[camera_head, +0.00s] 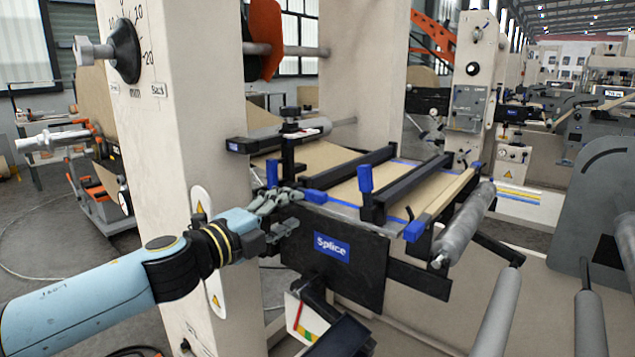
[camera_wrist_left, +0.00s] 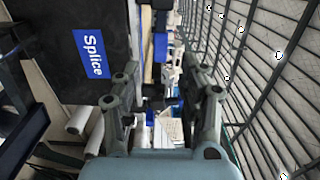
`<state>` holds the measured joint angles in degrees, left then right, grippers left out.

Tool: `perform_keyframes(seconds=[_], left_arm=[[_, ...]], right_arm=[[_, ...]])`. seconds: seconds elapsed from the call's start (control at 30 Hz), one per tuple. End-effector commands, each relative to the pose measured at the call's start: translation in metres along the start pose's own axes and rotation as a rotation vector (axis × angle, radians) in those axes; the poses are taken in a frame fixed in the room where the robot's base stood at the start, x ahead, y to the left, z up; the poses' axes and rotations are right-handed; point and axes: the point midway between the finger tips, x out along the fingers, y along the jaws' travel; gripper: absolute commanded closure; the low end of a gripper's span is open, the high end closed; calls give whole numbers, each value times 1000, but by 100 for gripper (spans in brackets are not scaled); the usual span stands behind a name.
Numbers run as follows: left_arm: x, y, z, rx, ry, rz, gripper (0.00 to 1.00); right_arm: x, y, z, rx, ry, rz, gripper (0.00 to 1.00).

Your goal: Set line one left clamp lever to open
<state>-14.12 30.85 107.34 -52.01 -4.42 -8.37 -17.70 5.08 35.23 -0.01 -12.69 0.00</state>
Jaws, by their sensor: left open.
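The splice table has a dark front plate with a blue "Splice" label (camera_head: 332,247), and the label also shows in the left wrist view (camera_wrist_left: 92,53). Two black clamp bars cross the table: a left bar (camera_head: 350,168) and a right bar (camera_head: 412,188). A small blue upright lever (camera_head: 272,173) stands by the left bar's near end, and a taller blue lever (camera_head: 365,179) stands upright by the right bar. My left gripper (camera_head: 287,212) is open beside the table's near left corner, just below the left lever. Contact cannot be told. Blue parts (camera_wrist_left: 160,47) show beyond its fingers (camera_wrist_left: 163,90).
A beige machine post (camera_head: 165,130) stands close left of my left gripper. Brown kraft web (camera_head: 335,155) lies across the table. A grey roller (camera_head: 465,225) is at the table's right side, and more rollers (camera_head: 497,310) are at lower right.

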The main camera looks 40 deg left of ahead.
Motion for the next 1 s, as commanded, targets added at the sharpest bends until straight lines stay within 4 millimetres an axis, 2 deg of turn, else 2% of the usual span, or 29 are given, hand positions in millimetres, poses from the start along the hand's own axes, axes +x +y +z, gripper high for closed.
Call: perform_keyframes(seconds=[0.03,0.17,0.3,0.4,0.6,0.83,1.0], left_arm=[[10,-9,-1,-7,-3,-3,58],[37,-8,-2,-8,0,-3,58],[63,-4,-1,-5,0,-2,58],[75,-2,-1,-3,0,-2,58],[85,0,-1,-3,1,0,58],[85,0,-1,-3,1,0,59],[85,0,-1,-2,1,0,81]], right_arm=[[-16,2,-2,0,2,1,58],[-33,3,-10,1,11,0,58],[-38,1,-16,2,20,-3,58],[-38,-3,-16,4,20,-7,58],[-39,-11,-16,8,20,-17,58],[-39,-9,-16,7,19,-14,58],[-39,-5,-15,5,18,-9,58]])
